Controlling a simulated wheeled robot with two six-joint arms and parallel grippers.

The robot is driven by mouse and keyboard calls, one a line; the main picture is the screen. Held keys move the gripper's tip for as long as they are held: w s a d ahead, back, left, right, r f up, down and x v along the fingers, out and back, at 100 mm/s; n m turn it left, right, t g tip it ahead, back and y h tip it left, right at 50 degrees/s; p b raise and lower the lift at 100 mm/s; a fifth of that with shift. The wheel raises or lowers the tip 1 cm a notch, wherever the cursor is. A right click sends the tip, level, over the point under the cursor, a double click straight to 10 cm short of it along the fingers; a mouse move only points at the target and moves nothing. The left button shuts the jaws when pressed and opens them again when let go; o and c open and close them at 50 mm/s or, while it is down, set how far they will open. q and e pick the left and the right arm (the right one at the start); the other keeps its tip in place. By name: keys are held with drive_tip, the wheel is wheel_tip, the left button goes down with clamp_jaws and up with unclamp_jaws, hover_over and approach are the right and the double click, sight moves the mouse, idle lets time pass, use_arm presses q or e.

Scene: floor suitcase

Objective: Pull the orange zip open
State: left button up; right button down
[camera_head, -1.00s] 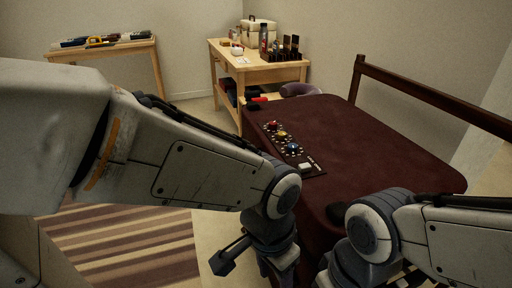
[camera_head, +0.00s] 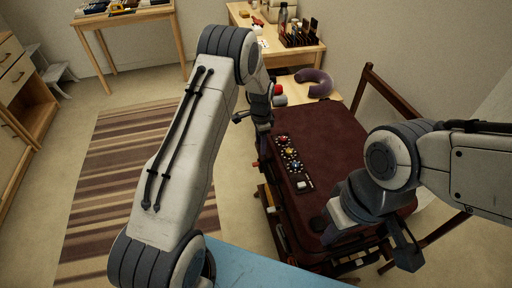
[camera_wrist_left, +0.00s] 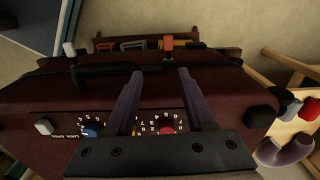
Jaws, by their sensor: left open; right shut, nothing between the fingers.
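The dark red suitcase (camera_head: 340,150) lies in front of me, with a dial panel (camera_head: 292,160) on its top. The orange zip pull (camera_wrist_left: 168,42) stands at the suitcase's side in the left wrist view, beyond my left fingertips and between their lines. A pale pull (camera_wrist_left: 69,48) stands further left, past a dark handle (camera_wrist_left: 105,72). My left gripper (camera_wrist_left: 161,73) is open and empty, its fingers over the suitcase edge; it also shows at the suitcase's far left in the head view (camera_head: 262,124). My right gripper (camera_head: 328,228) is shut and empty near the front; its fingertips are hard to make out.
A dark wooden rail (camera_head: 400,103) runs along the right side. A wooden table (camera_head: 285,52) with bottles stands at the back, with a purple neck pillow (camera_head: 316,83) near it. A striped rug (camera_head: 115,170) lies on open floor to the left. A blue surface (camera_head: 255,270) is at the front.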

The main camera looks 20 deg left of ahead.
sight(256, 163)
use_arm(q)
drive_tip(key=shift+m, duration=0.3)
drive_tip(key=f, duration=0.4)
drive_tip(key=a+f+p, duration=0.1)
drive_tip(key=f, duration=0.3)
drive_tip(key=a+f, duration=0.1)
drive_tip(key=f, duration=0.2)
drive_tip(key=shift+w+f+p, duration=0.4)
use_arm(e)
wheel_tip(256, 163, up, 3)
drive_tip(key=shift+f, duration=0.1)
use_arm(q)
clamp_jaws()
idle(0.4)
